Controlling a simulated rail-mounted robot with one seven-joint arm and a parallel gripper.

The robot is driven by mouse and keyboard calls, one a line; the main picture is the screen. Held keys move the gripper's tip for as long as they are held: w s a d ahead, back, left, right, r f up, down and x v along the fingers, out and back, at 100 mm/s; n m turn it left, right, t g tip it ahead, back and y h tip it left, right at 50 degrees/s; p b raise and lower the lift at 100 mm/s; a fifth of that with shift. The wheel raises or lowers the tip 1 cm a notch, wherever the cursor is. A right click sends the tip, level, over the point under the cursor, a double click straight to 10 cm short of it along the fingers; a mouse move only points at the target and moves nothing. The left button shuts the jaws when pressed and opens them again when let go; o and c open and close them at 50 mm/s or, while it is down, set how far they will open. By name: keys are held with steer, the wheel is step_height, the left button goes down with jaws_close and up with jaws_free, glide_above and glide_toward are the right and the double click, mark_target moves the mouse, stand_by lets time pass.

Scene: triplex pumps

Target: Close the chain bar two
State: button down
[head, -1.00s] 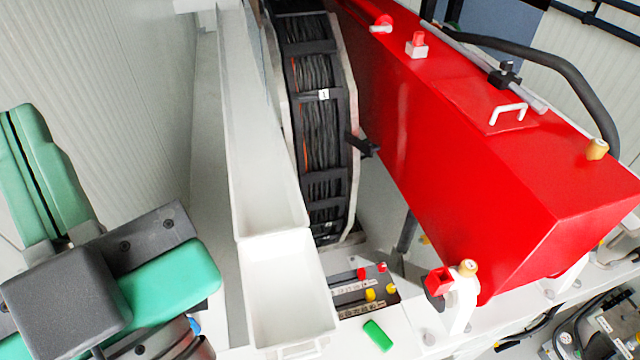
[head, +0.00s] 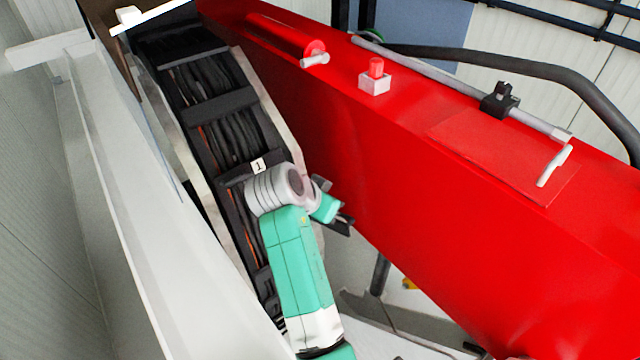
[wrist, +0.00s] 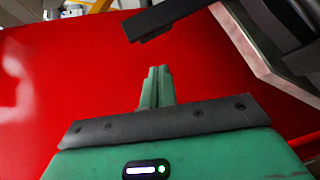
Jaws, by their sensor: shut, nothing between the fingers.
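A cable reel or chain (head: 215,110) with black crossbars and a small tag marked 1 stands between a white beam and the red housing. I cannot tell which crossbar is chain bar two. A black bar (head: 342,226) sticks out from the reel toward the red housing. A similar black bar (wrist: 150,22) shows at the top of the wrist view, beyond my fingertips and apart from them. My gripper (wrist: 160,70) is shut and empty, with its green fingers together against the red background. In the head view my wrist covers part of the reel.
The red housing (head: 400,160) fills the right side, close to my gripper, with a white handle (head: 554,166) and a grey pipe on top. A white beam (head: 140,220) runs along the left of the reel. The gap between reel and housing is narrow.

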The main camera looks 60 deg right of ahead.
mark_target(347, 217)
steer(key=shift+g, duration=0.3)
steer(key=x, duration=0.3)
steer(key=p+x, duration=0.1)
steer(key=x, duration=0.2)
steer(key=s+x, duration=0.1)
steer(key=x, duration=0.3)
steer(key=shift+a+f, duration=0.15)
steer(key=shift+a, duration=0.1)
steer(key=shift+d+f, duration=0.35)
steer(key=shift+f, duration=0.05)
steer(key=shift+w+a, duration=0.1)
